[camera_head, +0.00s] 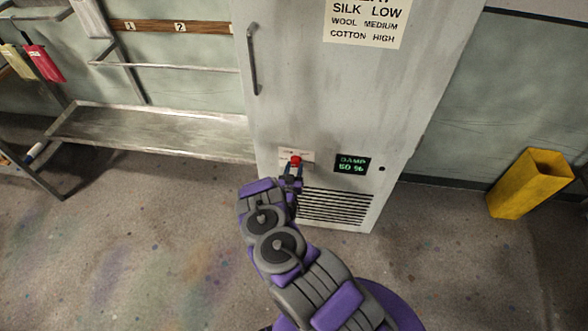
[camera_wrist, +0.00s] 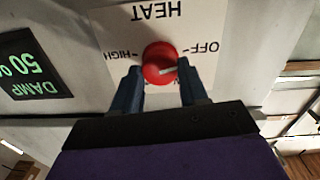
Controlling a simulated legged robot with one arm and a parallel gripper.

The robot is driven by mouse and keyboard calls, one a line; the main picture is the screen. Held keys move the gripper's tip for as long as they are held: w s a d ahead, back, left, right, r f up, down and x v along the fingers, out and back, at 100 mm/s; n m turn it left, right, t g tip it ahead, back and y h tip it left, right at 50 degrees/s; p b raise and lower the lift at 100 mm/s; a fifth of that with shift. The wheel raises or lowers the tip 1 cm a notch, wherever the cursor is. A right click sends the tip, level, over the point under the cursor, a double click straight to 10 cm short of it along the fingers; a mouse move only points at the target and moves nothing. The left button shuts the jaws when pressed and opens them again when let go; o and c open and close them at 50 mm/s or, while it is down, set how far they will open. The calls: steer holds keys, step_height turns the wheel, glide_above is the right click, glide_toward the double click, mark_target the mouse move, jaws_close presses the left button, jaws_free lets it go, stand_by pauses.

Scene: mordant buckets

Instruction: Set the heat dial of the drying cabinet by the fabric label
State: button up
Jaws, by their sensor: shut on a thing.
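The drying cabinet (camera_head: 340,90) is a tall grey-white door front with a sign (camera_head: 365,22) reading silk low, wool medium, cotton high. Its red heat dial (camera_head: 296,160) sits low on the front. In the wrist view the dial (camera_wrist: 160,58) is on a white plate (camera_wrist: 215,20), seen upside down, with HIGH at left and OFF at right. Its pale pointer aims right, toward the OFF side. Another label is partly hidden below the dial. My gripper (camera_head: 293,171) is at the dial, its two fingers (camera_wrist: 160,82) shut on either side of it.
A green display (camera_head: 352,164) beside the dial reads damp 50 %. A vent is below. A metal bench (camera_head: 150,130) stands left, with yellow and red tags (camera_head: 42,62) hanging at the far left. A yellow bin (camera_head: 530,185) stands right. The floor in front is clear.

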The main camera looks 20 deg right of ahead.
steer(key=m+b, duration=0.1)
steer(key=m, duration=0.3)
steer(key=shift+m+b, duration=0.3)
steer(key=shift+m, duration=0.1)
steer(key=m, duration=0.2)
steer(key=shift+m+b, duration=0.3)
steer(key=shift+b, duration=0.1)
steer(key=m+b, duration=0.1)
steer(key=m, duration=0.2)
steer(key=shift+y, duration=0.3)
steer(key=shift+m+b, duration=0.7)
steer(key=shift+m, duration=0.8)
steer(key=shift+s+d, duration=0.1)
steer(key=o, duration=1.1)
steer(key=shift+c, duration=0.2)
